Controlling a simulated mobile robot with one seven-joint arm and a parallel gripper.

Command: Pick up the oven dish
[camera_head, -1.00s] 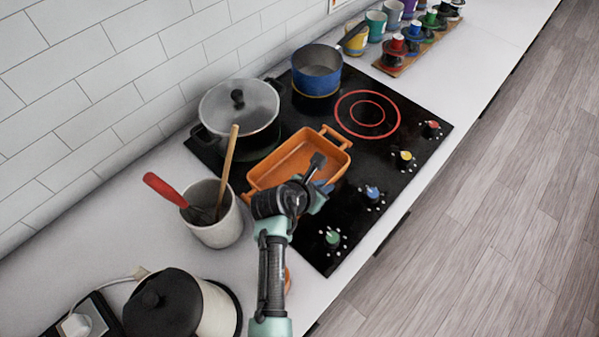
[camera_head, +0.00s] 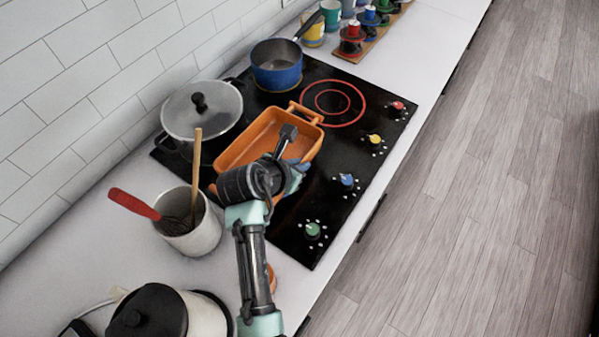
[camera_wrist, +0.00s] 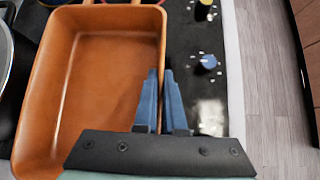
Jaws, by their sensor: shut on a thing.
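The orange oven dish (camera_head: 246,146) is rectangular with a loop handle at its far end. It is over the black cooktop in the head view, and whether it touches the cooktop I cannot tell. In the wrist view the dish (camera_wrist: 95,90) fills the left half and looks empty. My gripper (camera_head: 298,172) is at the dish's right long side in the head view. In the wrist view my gripper's blue fingers (camera_wrist: 161,100) straddle the dish's right wall, one inside and one outside, shut on it. My arm hides the near end of the dish in the head view.
A lidded pot (camera_head: 200,115) stands left of the dish and a blue saucepan (camera_head: 277,70) behind it. A utensil crock (camera_head: 190,230) and a kettle (camera_head: 160,315) are at the near left. Knobs (camera_head: 347,180) line the cooktop's right side.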

